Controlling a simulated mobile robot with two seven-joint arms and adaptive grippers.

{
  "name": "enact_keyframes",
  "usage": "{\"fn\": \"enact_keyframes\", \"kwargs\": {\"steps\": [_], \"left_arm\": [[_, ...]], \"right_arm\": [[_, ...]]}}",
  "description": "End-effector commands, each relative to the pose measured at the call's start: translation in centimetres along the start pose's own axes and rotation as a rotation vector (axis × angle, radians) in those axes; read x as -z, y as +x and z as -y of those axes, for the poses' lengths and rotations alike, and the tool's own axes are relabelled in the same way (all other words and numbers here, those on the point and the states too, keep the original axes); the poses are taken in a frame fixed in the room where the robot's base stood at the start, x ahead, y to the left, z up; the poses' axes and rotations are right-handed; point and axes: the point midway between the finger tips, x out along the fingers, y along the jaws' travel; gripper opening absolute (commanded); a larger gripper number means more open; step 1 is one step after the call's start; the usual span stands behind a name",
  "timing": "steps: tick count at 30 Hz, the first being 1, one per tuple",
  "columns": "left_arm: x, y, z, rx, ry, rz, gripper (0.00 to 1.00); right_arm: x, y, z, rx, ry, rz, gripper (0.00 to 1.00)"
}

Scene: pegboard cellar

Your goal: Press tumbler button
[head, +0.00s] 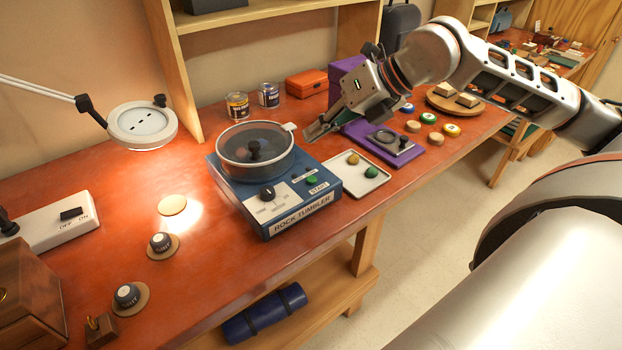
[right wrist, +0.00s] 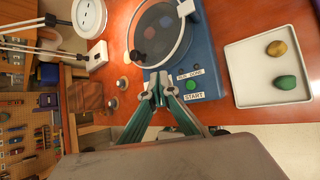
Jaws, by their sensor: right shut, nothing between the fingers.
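The blue rock tumbler (head: 315,203) stands on the workbench, with a round clear-lidded drum (head: 254,150) on top. Its green start button (head: 312,180) is on the sloped front panel, beside a START label, and also shows in the right wrist view (right wrist: 191,85). A black knob (head: 267,192) sits left of it. My right gripper (head: 311,134) is shut and empty, above the back right of the tumbler and apart from the button. In the right wrist view its fingertips (right wrist: 158,92) meet beside the front panel. My left gripper is out of view.
A white tray (head: 372,188) with two stones lies right of the tumbler. A purple device (head: 383,143), paint cans and an orange box stand behind. A lamp head (head: 142,125) hangs at left. Two knobs on round bases and a switch box (head: 48,227) are on the bench's left.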

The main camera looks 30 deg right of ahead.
Motion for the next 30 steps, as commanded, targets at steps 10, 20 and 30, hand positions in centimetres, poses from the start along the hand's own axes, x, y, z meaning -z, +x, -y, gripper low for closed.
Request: {"fn": "enact_keyframes", "kwargs": {"steps": [10, 20, 30], "left_arm": [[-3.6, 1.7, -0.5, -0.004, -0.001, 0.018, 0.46], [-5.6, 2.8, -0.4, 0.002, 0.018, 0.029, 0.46], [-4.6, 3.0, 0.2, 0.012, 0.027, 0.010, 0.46]], "right_arm": [[2.6, 3.5, 2.6, 0.002, 0.002, -0.006, 0.00], [4.1, 5.6, 4.1, 0.001, 0.002, -0.003, 0.00], [4.1, 5.7, 4.1, 0.000, 0.000, 0.000, 0.00]]}}
